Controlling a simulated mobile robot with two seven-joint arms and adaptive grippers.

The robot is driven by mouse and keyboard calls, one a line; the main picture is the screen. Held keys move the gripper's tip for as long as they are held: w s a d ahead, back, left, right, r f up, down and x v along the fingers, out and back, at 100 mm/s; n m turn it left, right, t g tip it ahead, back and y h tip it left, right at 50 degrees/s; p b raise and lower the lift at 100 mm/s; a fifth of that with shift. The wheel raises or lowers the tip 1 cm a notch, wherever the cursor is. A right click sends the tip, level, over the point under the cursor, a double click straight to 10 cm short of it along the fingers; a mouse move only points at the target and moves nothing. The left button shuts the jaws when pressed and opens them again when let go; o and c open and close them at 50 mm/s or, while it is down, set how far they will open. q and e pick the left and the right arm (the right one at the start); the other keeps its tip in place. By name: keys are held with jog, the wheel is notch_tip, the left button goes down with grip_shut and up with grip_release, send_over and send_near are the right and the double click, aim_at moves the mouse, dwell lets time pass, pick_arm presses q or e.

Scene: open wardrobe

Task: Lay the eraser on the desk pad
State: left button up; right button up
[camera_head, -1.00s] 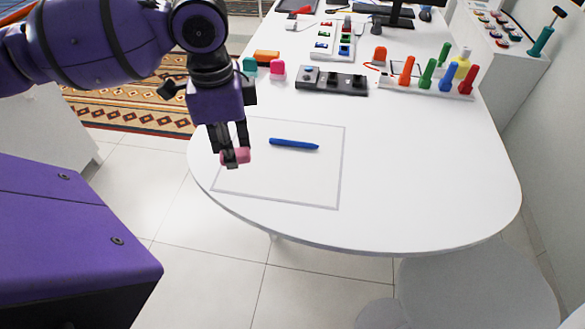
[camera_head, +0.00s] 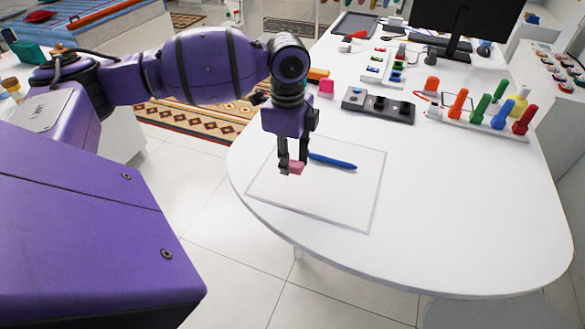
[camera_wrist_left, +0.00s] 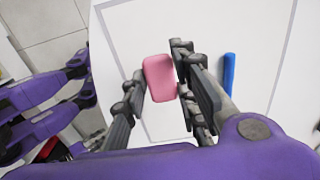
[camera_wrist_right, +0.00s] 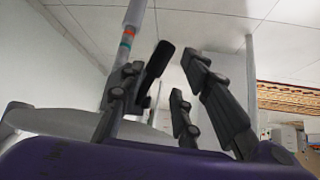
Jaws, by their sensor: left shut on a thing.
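The pink eraser (camera_head: 297,168) is between the fingertips of my left gripper (camera_head: 290,167), which is shut on it. The eraser also shows in the left wrist view (camera_wrist_left: 159,78), between the dark fingers. The desk pad (camera_head: 345,208) is a white sheet with a grey outline on the near left part of the desk. The eraser appears over the pad, left of the blue pen; I cannot tell whether it touches the pad. My right gripper (camera_wrist_right: 155,95) is open, shows only in the right wrist view and points at the room, away from the desk.
A blue pen (camera_head: 332,162) lies on the pad. A grey switch strip (camera_head: 378,104) and a rack of coloured pegs (camera_head: 478,125) stand farther back. A monitor (camera_head: 465,25) is at the far end. The desk's front right is clear.

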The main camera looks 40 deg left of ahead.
aim_at(291, 178)
pick_arm(q)
jog(key=shift+w+a+f, duration=0.3)
jog(key=shift+w+f, duration=0.35)
jog(key=shift+f, duration=0.2)
jog(key=f, duration=0.3)
jog(key=shift+w+a+f, duration=0.1)
jog(key=shift+w+f, duration=0.05)
jog(key=shift+w, duration=0.05)
jog(key=shift+f, duration=0.1)
jog(key=shift+f, duration=0.15)
jog(key=o, duration=1)
